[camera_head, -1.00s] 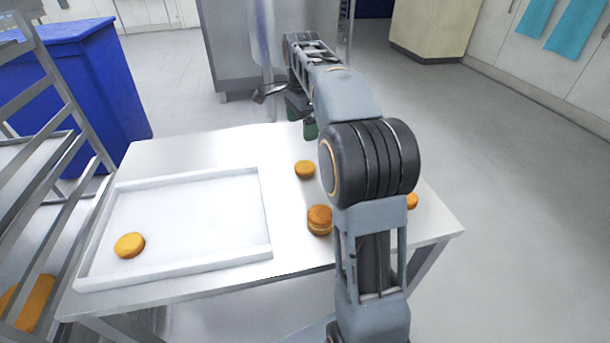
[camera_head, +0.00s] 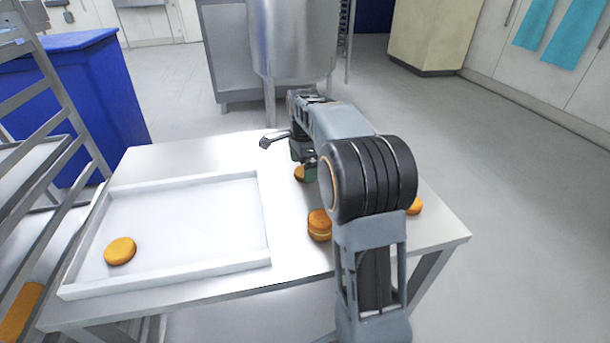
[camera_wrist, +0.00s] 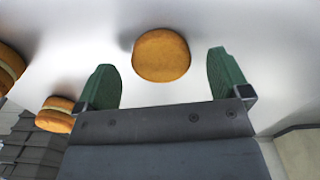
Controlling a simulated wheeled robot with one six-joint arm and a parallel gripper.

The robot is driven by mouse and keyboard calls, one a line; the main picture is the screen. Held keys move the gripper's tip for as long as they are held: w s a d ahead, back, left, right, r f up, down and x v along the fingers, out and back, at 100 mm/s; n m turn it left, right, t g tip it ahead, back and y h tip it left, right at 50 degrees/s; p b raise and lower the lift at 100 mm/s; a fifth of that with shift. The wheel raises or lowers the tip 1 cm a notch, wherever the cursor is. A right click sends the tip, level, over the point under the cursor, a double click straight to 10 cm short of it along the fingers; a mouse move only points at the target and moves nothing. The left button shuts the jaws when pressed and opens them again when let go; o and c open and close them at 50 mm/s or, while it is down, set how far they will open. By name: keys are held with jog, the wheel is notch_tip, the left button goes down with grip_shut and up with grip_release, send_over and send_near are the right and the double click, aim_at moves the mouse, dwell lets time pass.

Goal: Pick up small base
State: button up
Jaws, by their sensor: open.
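A plain orange-brown round, seemingly the small base (camera_wrist: 161,55), lies on the white table top. In the wrist view it sits between and just beyond my gripper's two green fingers, touching neither. In the head view this round (camera_head: 299,174) is partly hidden by my gripper (camera_head: 304,162), which is low over the table's far part. My gripper (camera_wrist: 163,62) is open and empty.
A filled round (camera_head: 320,226) stands nearer on the table (camera_head: 205,150), with another round (camera_head: 415,206) right of my arm. A white tray (camera_head: 265,225) at left holds one round (camera_head: 120,251). Two rounds with pale filling show at left in the wrist view (camera_wrist: 55,115).

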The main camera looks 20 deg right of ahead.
jog(key=shift+f, duration=0.85)
jog(key=c, duration=0.8)
jog(key=shift+o, duration=0.2)
jog(key=shift+r, duration=0.1)
